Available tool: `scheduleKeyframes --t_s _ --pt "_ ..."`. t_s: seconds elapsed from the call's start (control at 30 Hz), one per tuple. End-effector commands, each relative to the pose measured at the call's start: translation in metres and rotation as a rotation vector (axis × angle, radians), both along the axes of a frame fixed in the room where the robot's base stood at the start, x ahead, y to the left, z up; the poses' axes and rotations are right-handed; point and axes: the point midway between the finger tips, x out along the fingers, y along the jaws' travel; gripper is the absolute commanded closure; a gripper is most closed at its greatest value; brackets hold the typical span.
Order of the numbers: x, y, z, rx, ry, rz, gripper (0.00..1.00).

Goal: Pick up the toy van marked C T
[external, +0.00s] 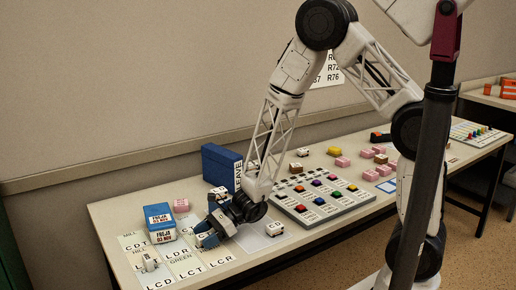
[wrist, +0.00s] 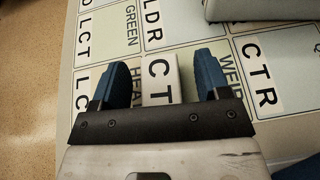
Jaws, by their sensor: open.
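The toy van marked C T (wrist: 160,80) is white and lies between my gripper's two blue fingers in the wrist view. My gripper (wrist: 162,68) is open, with one finger on each side of the van; gaps show beside it. In the external view my gripper (external: 213,229) is low over the lettered sheet on the table, and it hides most of the van. I cannot tell how far the fingertips are above the sheet.
A white van marked CD (external: 275,229) stands to the right, and another white van (external: 149,262) at the front left. A blue and white box (external: 160,217), a blue binder (external: 220,165) and a console with coloured buttons (external: 345,205) are nearby. Pink blocks stand farther right.

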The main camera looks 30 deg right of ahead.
Motion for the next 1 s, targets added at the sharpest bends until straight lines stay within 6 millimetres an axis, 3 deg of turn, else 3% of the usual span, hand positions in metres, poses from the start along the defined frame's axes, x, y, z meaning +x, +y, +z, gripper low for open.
scheduleKeyframes --t_s 0.03,0.37,0.77,1.0 --pt "0.0 0.0 0.0 0.0 0.0 0.0 0.32" --pt "0.0 0.0 0.0 0.0 0.0 0.0 0.83" --pt "0.0 0.0 0.002 0.0 -0.001 0.0 0.84" --pt "0.0 0.0 0.014 0.0 -0.001 0.0 0.84"
